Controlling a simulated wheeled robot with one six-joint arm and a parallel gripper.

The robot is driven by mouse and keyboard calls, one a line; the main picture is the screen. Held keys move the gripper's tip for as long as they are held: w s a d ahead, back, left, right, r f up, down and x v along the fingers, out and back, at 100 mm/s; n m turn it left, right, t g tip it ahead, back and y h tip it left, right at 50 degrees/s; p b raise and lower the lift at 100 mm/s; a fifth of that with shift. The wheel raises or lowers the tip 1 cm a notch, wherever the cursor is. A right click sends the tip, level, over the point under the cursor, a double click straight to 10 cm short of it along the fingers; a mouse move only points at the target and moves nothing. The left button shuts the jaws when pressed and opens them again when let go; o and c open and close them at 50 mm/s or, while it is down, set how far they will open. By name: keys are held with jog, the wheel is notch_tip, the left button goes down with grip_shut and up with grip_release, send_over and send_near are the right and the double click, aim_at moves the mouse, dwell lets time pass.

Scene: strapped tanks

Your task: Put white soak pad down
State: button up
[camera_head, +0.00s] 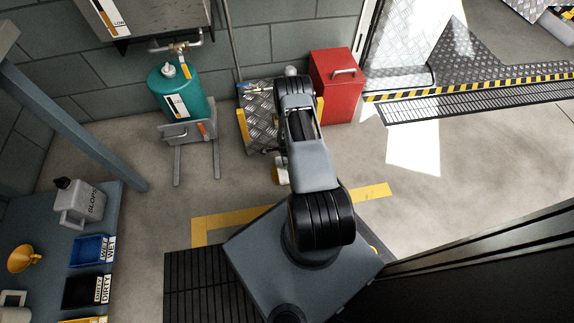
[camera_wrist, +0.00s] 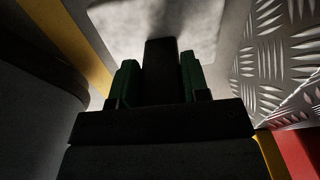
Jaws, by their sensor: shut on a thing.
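In the head view a small pale piece (camera_head: 281,174), apparently the pad, shows beside my arm. My arm hides most of it and the gripper there. I cannot tell whether the pad touches the floor.
A tread-plate platform (camera_head: 259,128) with yellow edges and a red box (camera_head: 336,84) stand beyond my arm. A teal tank (camera_head: 181,95) stands left. A bench with a blue bin (camera_head: 90,250), a black bin (camera_head: 84,291) and a slops jug (camera_head: 83,203) is at left. Floor between is clear.

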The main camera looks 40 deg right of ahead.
aim_at(283, 175)
jog(key=shift+w+d+f, duration=0.1)
jog(key=shift+w+f, duration=0.05)
jog(key=shift+f, duration=0.15)
jog(key=f+b, duration=0.3)
jog(key=shift+w+d+f, duration=0.2)
jog(key=shift+d+f, duration=0.05)
jog(key=shift+f, duration=0.1)
jog(key=shift+r, duration=0.15)
jog(key=o, duration=1.2)
